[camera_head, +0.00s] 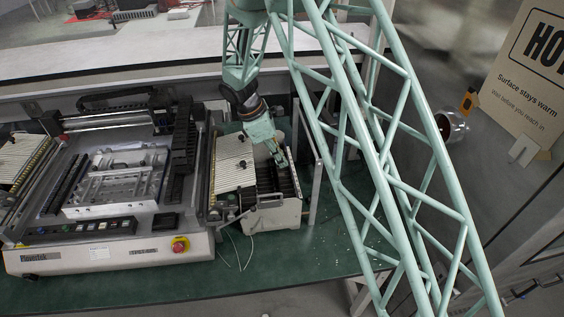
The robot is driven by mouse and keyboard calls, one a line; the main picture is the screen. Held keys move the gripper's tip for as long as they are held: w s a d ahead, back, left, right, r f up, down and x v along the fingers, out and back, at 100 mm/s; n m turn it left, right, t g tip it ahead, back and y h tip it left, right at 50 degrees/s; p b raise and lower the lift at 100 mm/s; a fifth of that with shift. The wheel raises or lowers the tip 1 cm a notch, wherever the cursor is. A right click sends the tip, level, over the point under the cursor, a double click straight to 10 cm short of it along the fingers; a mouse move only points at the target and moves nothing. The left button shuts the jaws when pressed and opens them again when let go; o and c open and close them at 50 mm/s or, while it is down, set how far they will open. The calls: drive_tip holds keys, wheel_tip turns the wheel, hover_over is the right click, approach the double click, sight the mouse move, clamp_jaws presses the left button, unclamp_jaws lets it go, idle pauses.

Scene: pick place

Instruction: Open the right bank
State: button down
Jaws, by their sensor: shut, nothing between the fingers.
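The right bank (236,163) is the ribbed cream feeder unit on the right side of the pick-and-place machine (115,175). Its cream panel sits at the left, and a dark slotted section (271,184) shows beside it on the right. My gripper (281,160) is small in this view, shut and empty, pointing down over the right bank near the dark slots. I cannot tell whether its fingertips touch the bank. My wrist and arm hide part of the bank's back edge.
A matching ribbed left bank (20,165) is at the picture's left edge. A red emergency stop button (180,244) is on the machine's front. Loose cables (240,252) hang below the bank. Green bench top (310,258) is mostly free to the right. A warning sign (530,70) stands far right.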

drive_tip(key=c, duration=2.9)
unclamp_jaws()
drive_tip(key=shift+s+r, duration=0.1)
drive_tip(key=shift+r, duration=0.05)
drive_tip(key=shift+o, duration=0.2)
drive_tip(key=s+a+r+g+y+b, duration=0.2)
drive_tip(key=s+a+r+y+b, duration=0.2)
drive_tip(key=s+r, duration=0.6)
wheel_tip(320, 180, up, 3)
drive_tip(key=shift+a+r+g+b, duration=0.2)
drive_tip(key=shift+a+g+b, duration=0.1)
drive_tip(key=shift+b, duration=0.35)
drive_tip(key=shift+s+f, duration=0.1)
drive_tip(key=shift+f, duration=0.1)
drive_tip(key=shift+s+d+f, duration=0.1)
drive_tip(key=shift+s+f, duration=0.35)
drive_tip(key=shift+f, duration=1.75)
drive_tip(key=shift+s+f, duration=0.45)
drive_tip(key=shift+f, duration=1.75)
drive_tip(key=shift+s+d+f, duration=0.1)
drive_tip(key=shift+s+f, duration=0.35)
drive_tip(key=shift+f, duration=1.75)
